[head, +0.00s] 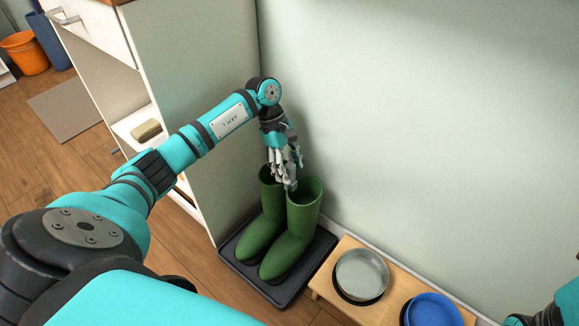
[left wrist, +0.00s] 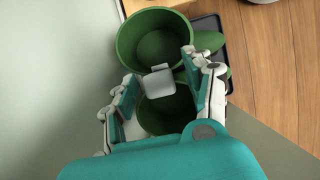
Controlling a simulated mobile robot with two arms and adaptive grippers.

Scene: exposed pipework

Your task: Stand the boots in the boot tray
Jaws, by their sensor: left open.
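Two green boots, the left one (head: 262,232) and the right one (head: 299,225), stand upright side by side in the black boot tray (head: 317,254), toes toward the front. My left gripper (head: 287,172) is open, pointing down at the boot tops with its fingers by their rims. In the left wrist view its fingers (left wrist: 160,85) are spread over one boot opening (left wrist: 165,118); the other boot opening (left wrist: 155,42) lies just beyond. I cannot tell whether a finger touches a rim. The tray's edge (left wrist: 218,25) shows partly there. My right gripper is out of view.
A low wooden bench (head: 325,288) with a metal bowl (head: 362,270) and a blue bowl (head: 433,310) stands right of the tray. A white cabinet (head: 205,80) is close on the left, a pale wall (head: 430,120) behind. An orange bucket (head: 25,52) is far left.

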